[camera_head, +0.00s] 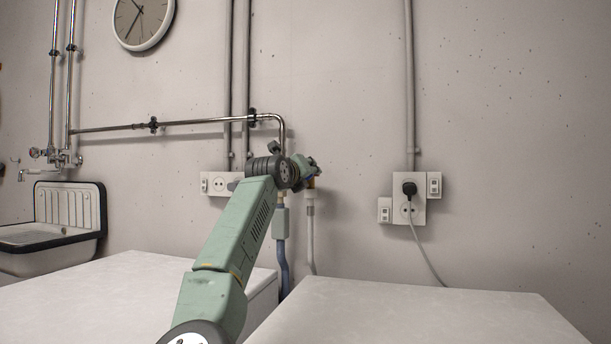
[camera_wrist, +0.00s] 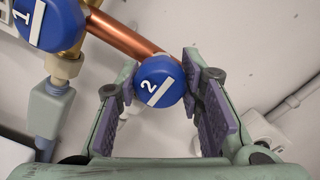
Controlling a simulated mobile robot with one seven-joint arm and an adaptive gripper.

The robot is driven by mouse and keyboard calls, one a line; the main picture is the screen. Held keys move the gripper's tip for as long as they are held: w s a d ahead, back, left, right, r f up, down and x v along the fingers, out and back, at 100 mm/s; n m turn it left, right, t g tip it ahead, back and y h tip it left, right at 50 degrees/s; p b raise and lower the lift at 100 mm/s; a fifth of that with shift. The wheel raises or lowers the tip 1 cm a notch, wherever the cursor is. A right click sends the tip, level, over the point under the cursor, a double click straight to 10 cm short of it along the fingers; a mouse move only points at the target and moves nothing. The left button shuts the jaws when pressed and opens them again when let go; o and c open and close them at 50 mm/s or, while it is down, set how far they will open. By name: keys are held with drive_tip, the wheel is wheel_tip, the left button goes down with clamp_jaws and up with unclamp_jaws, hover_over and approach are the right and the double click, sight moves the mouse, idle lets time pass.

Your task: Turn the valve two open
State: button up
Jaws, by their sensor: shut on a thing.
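The valve two knob (camera_wrist: 152,72) is a round blue cap with a white "2" and a white stripe that slants up to the right. It sits at the end of a copper pipe (camera_wrist: 128,38) in the wrist view. My gripper (camera_wrist: 161,80) is shut on this knob, with one purple-padded finger on each side. In the head view my gripper (camera_head: 311,170) is at the wall pipes, and the arm hides most of the valves.
A second blue knob marked "1" (camera_wrist: 52,22) is close by at the upper left, above a grey-blue hose connector (camera_wrist: 50,108). Two white machine tops (camera_head: 410,315) stand below. A plugged-in socket (camera_head: 408,205) is to the right, and a sink (camera_head: 65,215) is at the left.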

idle(0.5)
drive_tip(key=o, duration=1.2)
drive_tip(key=v, duration=1.2)
drive_tip(key=shift+r, duration=0.1)
